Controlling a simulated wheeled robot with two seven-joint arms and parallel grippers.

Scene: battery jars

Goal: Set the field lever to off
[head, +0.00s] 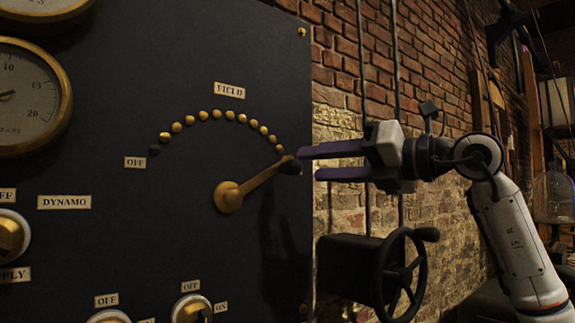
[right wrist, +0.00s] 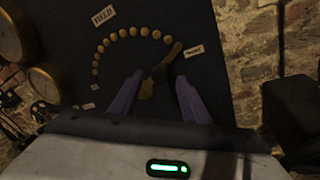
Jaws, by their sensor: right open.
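The field lever (head: 258,184) is a brass arm on a round pivot on the black panel. It points up and right, and its dark knob (head: 290,166) is at the right end of an arc of brass studs (head: 229,115). The OFF label (head: 135,162) is at the arc's left end, beside a dark stud. My right gripper (head: 308,164) is open, its two purple fingers pointing left at the knob. In the right wrist view the lever (right wrist: 165,66) shows between the open fingers (right wrist: 156,92); contact cannot be told. My left gripper is not in view.
A FIELD label (head: 229,90) sits above the arc. Gauges (head: 62,95) are at the left, with brass rotary switches (head: 192,308) below. A black box with a handwheel (head: 402,275) stands under my right gripper. A brick wall (head: 350,80) is behind.

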